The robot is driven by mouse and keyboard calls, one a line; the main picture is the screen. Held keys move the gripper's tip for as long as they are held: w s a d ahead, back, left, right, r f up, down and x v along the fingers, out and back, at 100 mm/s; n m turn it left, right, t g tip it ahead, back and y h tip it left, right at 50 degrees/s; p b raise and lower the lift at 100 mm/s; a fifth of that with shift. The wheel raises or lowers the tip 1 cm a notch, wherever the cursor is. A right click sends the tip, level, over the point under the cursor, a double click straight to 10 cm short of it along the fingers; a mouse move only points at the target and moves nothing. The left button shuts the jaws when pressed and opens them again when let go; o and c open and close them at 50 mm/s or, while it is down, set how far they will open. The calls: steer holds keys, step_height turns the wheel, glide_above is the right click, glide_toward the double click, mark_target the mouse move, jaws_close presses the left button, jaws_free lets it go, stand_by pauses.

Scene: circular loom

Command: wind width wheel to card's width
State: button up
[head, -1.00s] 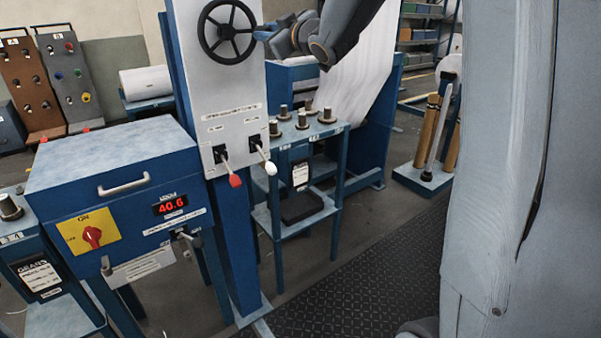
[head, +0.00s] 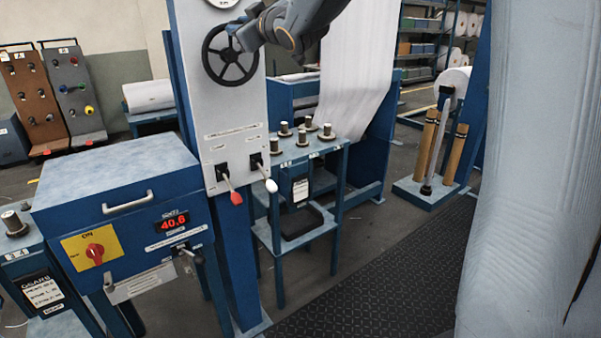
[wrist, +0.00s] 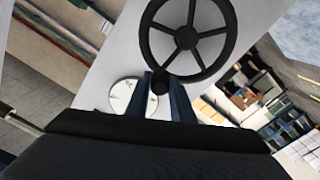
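The black spoked hand wheel (head: 229,54) is mounted on the upper part of a pale upright panel. My gripper (head: 238,30) is at its upper rim in the head view. In the wrist view the wheel (wrist: 187,37) fills the upper middle. My two blue fingers (wrist: 163,88) stand on either side of a dark round knob (wrist: 160,82) at the wheel's rim. I cannot tell whether they grip it. A white dial (wrist: 127,95) with marks sits behind the fingers, partly hidden. A labelled card (head: 40,293) hangs at lower left; its writing is too small to read surely.
A blue control box (head: 120,180) carries a red display (head: 174,220) and a red-on-yellow switch (head: 94,253). Red-tipped and white-tipped levers (head: 264,177) stick out below the wheel. A small blue stand (head: 305,152) is to the right. Dark matting (head: 370,280) covers the floor.

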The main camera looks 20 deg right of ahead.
steer(key=o, duration=0.5)
steer(key=shift+o, duration=0.2)
steer(key=p+v, duration=0.1)
steer(key=v, duration=0.7)
steer(key=shift+p, duration=0.3)
